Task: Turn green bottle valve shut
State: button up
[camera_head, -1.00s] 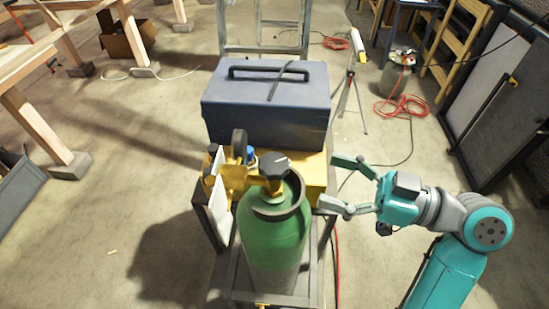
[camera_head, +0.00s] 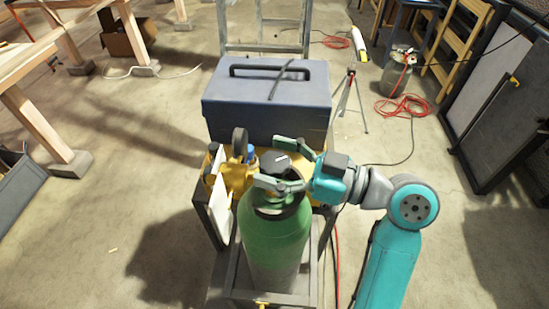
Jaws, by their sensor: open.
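The green gas bottle (camera_head: 277,238) stands upright in a metal cart in the middle of the view. My gripper (camera_head: 276,164) has come in from the right at the bottle's top. Its fingers are spread, one on the far side of the knob and one on the near side. The near finger hides the lower part of the knob and valve neck. I cannot tell whether either finger touches the knob.
A blue-grey toolbox (camera_head: 230,115) stands right behind the bottle. The cart frame (camera_head: 262,296) surrounds the bottle. A red hose (camera_head: 335,265) hangs at the cart's right. A tripod (camera_head: 351,95) stands further back. The floor at left is largely clear.

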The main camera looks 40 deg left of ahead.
jog(key=c, duration=1.2)
jog(key=shift+m+t, duration=0.3)
jog(key=shift+t, duration=0.1)
jog(key=m+t, duration=0.3)
jog(key=t, duration=0.1)
jog(key=shift+s+t+y, duration=0.1)
jog(key=shift+t+y, duration=0.3)
jog(key=shift+m+t+h, duration=0.3)
jog(key=shift+m+t, duration=1)
jog(key=shift+t, duration=0.7)
